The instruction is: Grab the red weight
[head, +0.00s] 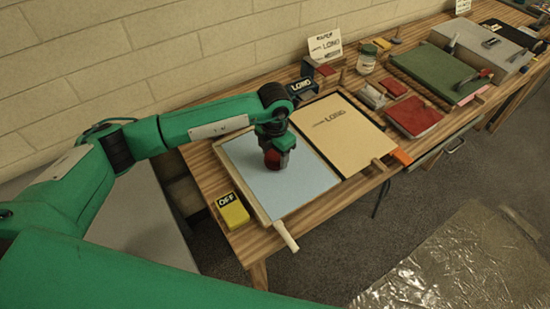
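A red weight (273,160) shows low on the pale blue sheet of the left marbling tray (263,217). My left gripper (281,154) points down right at the weight, with dark fingers close around or beside it. The fingers partly hide the weight, and I cannot tell whether they grip it or only straddle it. I also cannot tell whether the weight touches the sheet. My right gripper is not in view.
A tan board marked LONO (340,125) lies right of the tray. A yellow OFF block (232,211) sits at the table's left front corner. A red book (414,117), a glass jar (367,60) and a green board (436,70) stand farther right.

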